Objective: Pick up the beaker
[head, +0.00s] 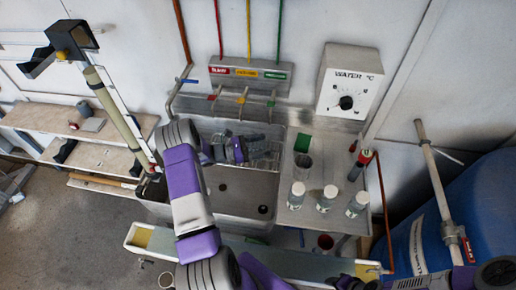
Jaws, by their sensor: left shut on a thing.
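My left gripper (258,150) reaches in from the left over the back part of the steel sink. It is shut on a clear, greyish thing at its fingertips, which I take to be the beaker (265,150). The beaker's outline is hard to make out against the grey sink wall. I cannot tell how it is tilted or whether it touches the sink. My right gripper is not clearly in view.
On the drainboard (290,220) right of the sink (235,190) stand a dark glass vessel (303,166), a green block (303,143) and white-capped bottles (326,200). Taps (241,98) and a water dial box (347,90) are behind. A blue barrel (490,200) is at right.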

